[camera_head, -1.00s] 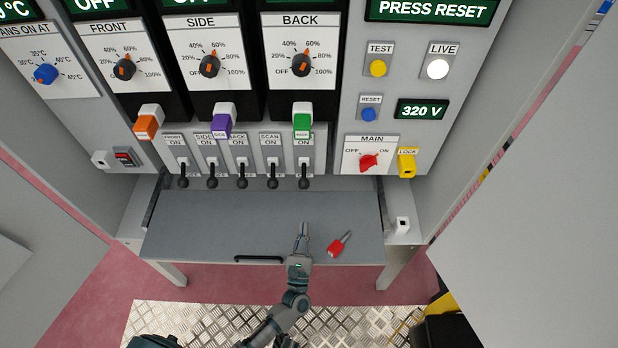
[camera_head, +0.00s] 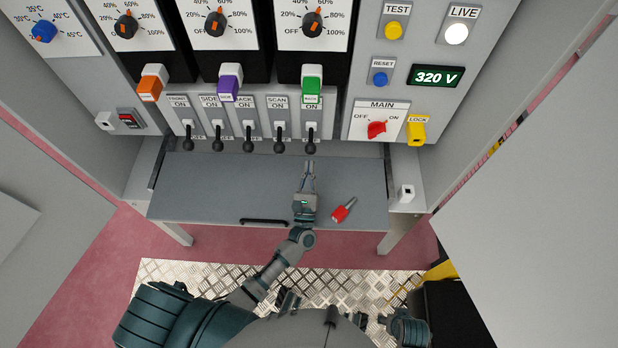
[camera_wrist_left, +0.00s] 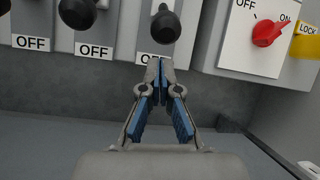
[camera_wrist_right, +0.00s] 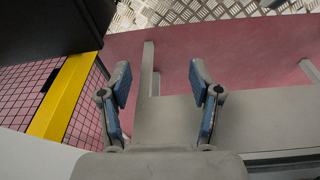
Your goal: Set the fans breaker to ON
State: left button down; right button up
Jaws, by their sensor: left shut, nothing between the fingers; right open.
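A row of breaker levers with black knobs runs along the panel's lower edge, all hanging down toward OFF. The rightmost lever (camera_head: 311,138) has an ON plate, but a green plug hides its name, so I cannot read "fans". Other labels read like FRONT, SIDE, BACK and SCAN. My left gripper (camera_head: 309,168) is shut and empty, just below the rightmost lever. In the left wrist view its fingertips (camera_wrist_left: 160,68) point at an OFF label, below a black knob (camera_wrist_left: 165,27), seemingly apart from it. My right gripper (camera_wrist_right: 158,82) is open and empty above the floor.
A grey shelf (camera_head: 220,190) lies under the levers, with a red-handled tool (camera_head: 343,210) on it. The green plug (camera_head: 312,88) hangs above the rightmost lever. The red MAIN switch (camera_head: 377,129) and yellow LOCK (camera_head: 416,130) sit to the right. Cabinet doors flank both sides.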

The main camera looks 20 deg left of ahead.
aim_at(311, 141)
pick_arm(q)
jog(key=x, duration=0.4)
jog(key=shift+w+d, duration=0.1)
jog(key=shift+d, duration=0.15)
pick_arm(e)
jog(key=shift+w+d+f, duration=0.15)
jog(key=shift+d+f, duration=0.1)
jog(key=shift+f, duration=0.55)
pick_arm(q)
jog(key=shift+a+r, duration=0.1)
jog(key=shift+a, duration=0.1)
pick_arm(e)
jog(key=shift+w+a+r, duration=0.1)
jog(key=shift+a, duration=0.05)
